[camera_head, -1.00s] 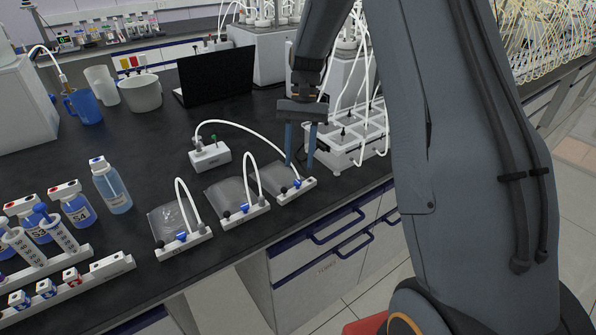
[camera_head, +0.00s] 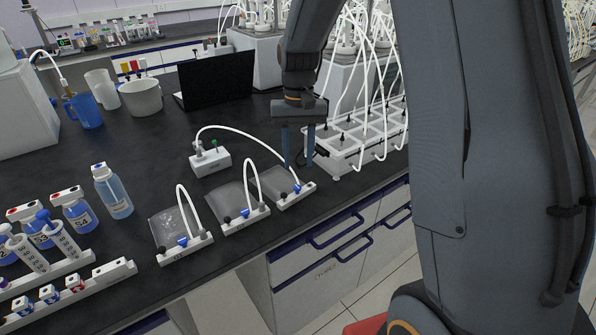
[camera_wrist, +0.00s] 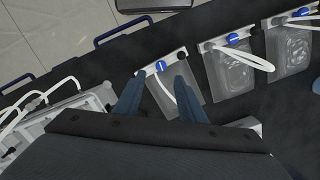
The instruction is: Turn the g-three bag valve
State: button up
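My gripper (camera_head: 298,165) is open and empty above this bag, fingers pointing down. In the wrist view, the two fingers stand either side of the same bag's valve (camera_wrist: 161,65), apparently apart from it. The middle bag (camera_head: 227,197) and left bag (camera_head: 170,227) lie to the left.
A white rack with tubes (camera_head: 350,140) stands close to the right of my gripper. A small white box (camera_head: 210,162) with a hose lies behind the bags. A laptop (camera_head: 217,80) stands further back. Bottles (camera_head: 113,192) and a syringe rack are at the left.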

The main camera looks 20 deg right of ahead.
aim_at(297, 187)
jog(key=shift+s+a+f+n+t, duration=0.15)
jog(key=shift+s+a+n+t, duration=0.15)
jog(key=shift+s+n+t, duration=0.25)
notch_tip(297, 187, down, 7)
jog(key=shift+f+p, duration=0.15)
jog(key=shift+p, duration=1)
jog(key=shift+w, duration=0.1)
